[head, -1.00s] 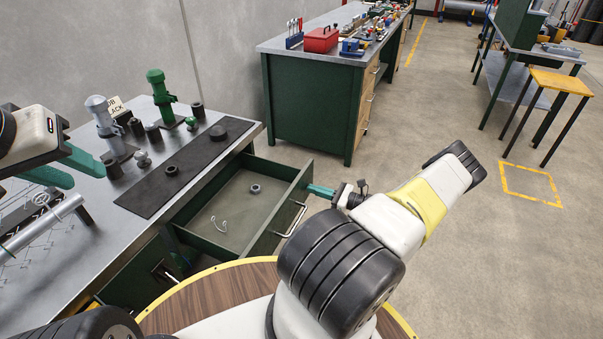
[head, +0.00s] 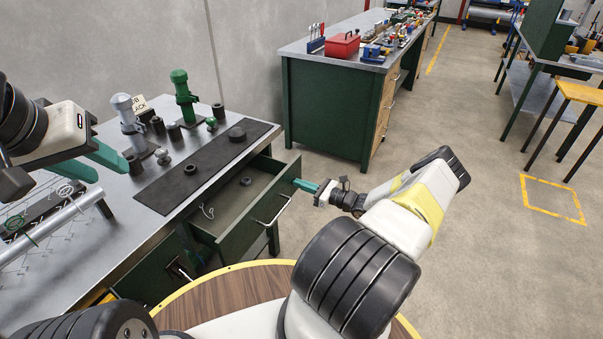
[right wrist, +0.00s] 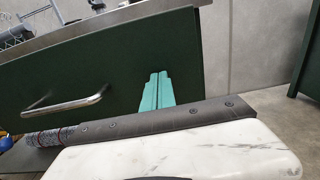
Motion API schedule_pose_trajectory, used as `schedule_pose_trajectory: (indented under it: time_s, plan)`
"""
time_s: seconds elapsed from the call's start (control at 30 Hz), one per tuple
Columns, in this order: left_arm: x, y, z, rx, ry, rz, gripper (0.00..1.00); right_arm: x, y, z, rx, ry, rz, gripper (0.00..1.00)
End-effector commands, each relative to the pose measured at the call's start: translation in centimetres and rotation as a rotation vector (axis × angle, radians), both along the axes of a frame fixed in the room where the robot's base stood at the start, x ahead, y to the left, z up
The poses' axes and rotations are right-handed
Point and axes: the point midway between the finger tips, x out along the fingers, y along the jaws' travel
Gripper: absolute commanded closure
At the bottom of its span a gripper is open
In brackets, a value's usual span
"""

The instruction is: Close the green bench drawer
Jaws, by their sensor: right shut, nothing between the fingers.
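The green bench drawer (head: 240,228) is partly open under the left bench in the head view. A ring and a small hook-shaped piece lie inside it. Its front, with a metal handle (head: 272,212), also shows in the right wrist view (right wrist: 110,75). My right gripper (head: 304,186) is shut and empty, its teal tips at the drawer front near the end beyond the handle. In the right wrist view the shut fingers (right wrist: 157,92) lie against or just before the green face; contact is unclear. My left gripper (head: 98,164) is open above the bench's left part.
The bench top (head: 110,240) carries a dark mat (head: 205,165), a green post tool (head: 184,95), a grey post tool (head: 128,118) and several small cylinders. A second green bench (head: 325,110) stands behind. Grey floor (head: 450,130) is clear on the right.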

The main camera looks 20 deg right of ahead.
Motion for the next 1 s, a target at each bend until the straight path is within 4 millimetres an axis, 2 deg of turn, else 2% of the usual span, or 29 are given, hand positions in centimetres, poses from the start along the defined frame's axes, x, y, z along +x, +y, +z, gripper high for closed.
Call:
schedule_pose_trajectory:
  time_s: [0.03,0.2,0.5,0.7,1.0]
  plan:
    - [0.0,0.0,0.0,0.000,0.000,0.000,0.64,1.1,1.2,0.0,0.001,-0.001,0.004,1.00]
    - [0.0,0.0,0.0,0.000,0.000,0.000,0.64,4.4,3.9,0.0,0.000,-0.001,0.003,1.00]
    - [0.0,0.0,0.0,0.000,0.000,0.000,0.64,8.5,7.3,0.0,-0.001,0.001,0.001,1.00]
    - [0.0,0.0,0.0,0.000,0.000,0.000,0.64,9.7,8.3,0.0,0.001,0.001,-0.001,1.00]
    - [0.0,0.0,0.0,0.000,0.000,0.000,0.64,10.3,8.7,0.1,-0.001,0.001,-0.002,1.00]
